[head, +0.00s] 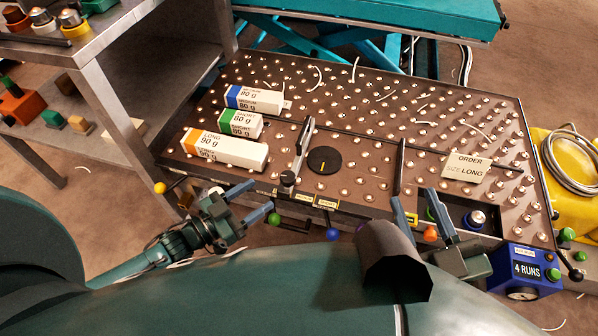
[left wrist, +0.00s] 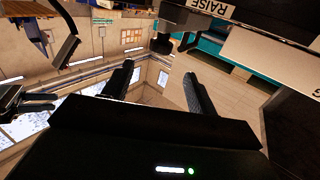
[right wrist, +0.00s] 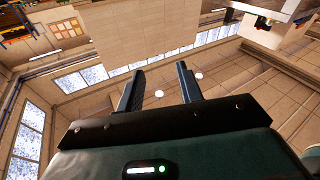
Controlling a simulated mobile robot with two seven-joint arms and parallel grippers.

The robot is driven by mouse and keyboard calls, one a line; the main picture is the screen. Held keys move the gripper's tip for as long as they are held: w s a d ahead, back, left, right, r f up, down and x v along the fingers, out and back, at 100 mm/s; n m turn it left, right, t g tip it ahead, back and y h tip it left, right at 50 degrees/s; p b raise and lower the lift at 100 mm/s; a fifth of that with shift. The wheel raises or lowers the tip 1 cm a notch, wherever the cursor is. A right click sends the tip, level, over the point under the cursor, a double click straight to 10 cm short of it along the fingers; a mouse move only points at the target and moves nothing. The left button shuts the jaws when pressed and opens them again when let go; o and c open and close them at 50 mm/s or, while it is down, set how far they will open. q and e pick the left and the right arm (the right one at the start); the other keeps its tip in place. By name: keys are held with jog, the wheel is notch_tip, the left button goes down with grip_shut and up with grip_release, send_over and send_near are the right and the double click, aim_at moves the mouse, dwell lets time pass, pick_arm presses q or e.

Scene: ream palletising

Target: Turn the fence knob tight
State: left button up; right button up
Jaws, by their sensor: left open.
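A metal fence bar (head: 304,146) stands on the brown ball-studded table. A small grey-topped knob (head: 288,178) sits at its near end, and I take this as the fence knob. I cannot tell how tight the knob is. My left gripper (head: 250,202) is open and empty at the table's front edge, left of and nearer than the knob, not touching it. My right gripper (head: 414,203) is open and empty at the front edge further right. Neither wrist view shows the knob.
White reams with orange (head: 230,151), green (head: 240,124) and blue (head: 254,98) ends lie left of the fence. An order card reading LONG (head: 467,168) lies right. A blue counter box (head: 527,268) stands right.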

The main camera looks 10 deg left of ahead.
aim_at(288, 180)
pick_arm(q)
jog(key=b+x, duration=0.3)
jog(key=x, duration=0.8)
jog(key=shift+w+d, duration=0.25)
jog(key=shift+w, duration=0.05)
pick_arm(e)
jog(key=shift+a+m+y, duration=0.3)
jog(key=shift+m, duration=0.1)
jog(key=shift+r, duration=0.1)
pick_arm(q)
jog(key=c, duration=1)
jog(key=shift+r+m+g+h, duration=0.15)
jog(key=shift+m+g+h, duration=0.15)
jog(key=shift+h, duration=0.1)
jog(key=shift+s+d+m+g+h, duration=0.1)
jog(key=shift+m+g+h, duration=0.4)
jog(key=shift+h, duration=0.1)
pick_arm(e)
jog(key=shift+w+f, duration=0.1)
jog(key=shift+f, duration=0.15)
